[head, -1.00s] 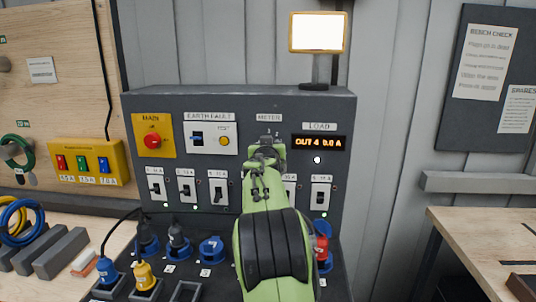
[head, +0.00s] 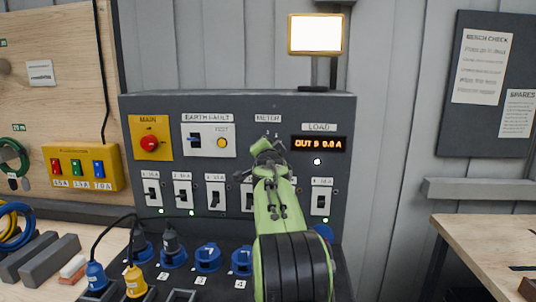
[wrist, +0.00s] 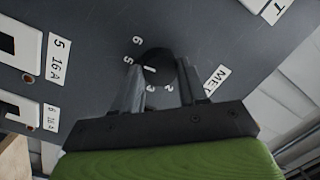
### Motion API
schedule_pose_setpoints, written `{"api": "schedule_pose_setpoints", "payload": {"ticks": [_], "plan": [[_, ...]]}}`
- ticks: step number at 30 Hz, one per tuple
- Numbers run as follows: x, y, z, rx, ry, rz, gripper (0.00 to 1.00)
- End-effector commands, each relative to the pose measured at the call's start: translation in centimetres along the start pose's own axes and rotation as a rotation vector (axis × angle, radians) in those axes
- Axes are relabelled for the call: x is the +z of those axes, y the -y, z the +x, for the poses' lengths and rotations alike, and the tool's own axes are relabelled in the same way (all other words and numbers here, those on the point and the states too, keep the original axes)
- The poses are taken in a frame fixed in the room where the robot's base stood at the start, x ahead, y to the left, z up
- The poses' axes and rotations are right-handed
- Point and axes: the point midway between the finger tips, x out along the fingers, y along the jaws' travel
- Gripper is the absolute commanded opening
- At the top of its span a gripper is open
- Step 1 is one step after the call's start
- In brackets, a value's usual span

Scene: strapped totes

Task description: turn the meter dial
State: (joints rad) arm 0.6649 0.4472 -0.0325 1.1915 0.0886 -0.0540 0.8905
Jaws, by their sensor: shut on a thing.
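The meter dial (wrist: 157,62) is a round black knob on the dark grey panel, with white numbers around it, including 6, 5, 3 and 2. A short white mark shows at its lower left edge. My gripper (wrist: 160,82) is shut on the dial, one finger on each side, in the wrist view. In the head view my gripper (head: 265,150) is at the panel under the METER label (head: 267,118) and hides the dial. The load display (head: 319,143) to its right reads OUT 5 0.0 A.
A row of breaker switches (head: 183,193) lies below, partly hidden by my arm. The yellow main switch plate (head: 150,138) and earth fault unit (head: 209,140) are to the left. Blue sockets (head: 208,257) and plugs stand in front. A lamp (head: 315,34) stands on top.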

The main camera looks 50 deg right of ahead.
Motion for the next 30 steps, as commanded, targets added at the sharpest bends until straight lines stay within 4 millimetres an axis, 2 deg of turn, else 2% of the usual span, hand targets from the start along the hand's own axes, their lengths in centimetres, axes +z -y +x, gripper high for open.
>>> {"api": "schedule_pose_setpoints", "payload": {"ticks": [6,15,30], "plan": [[0.35,-0.42,0.06,-0.014,-0.009,0.186,0.12],[0.41,-0.36,0.07,-0.032,-0.02,0.375,0.12],[0.32,-0.33,0.07,-0.039,-0.027,0.472,0.12]]}}
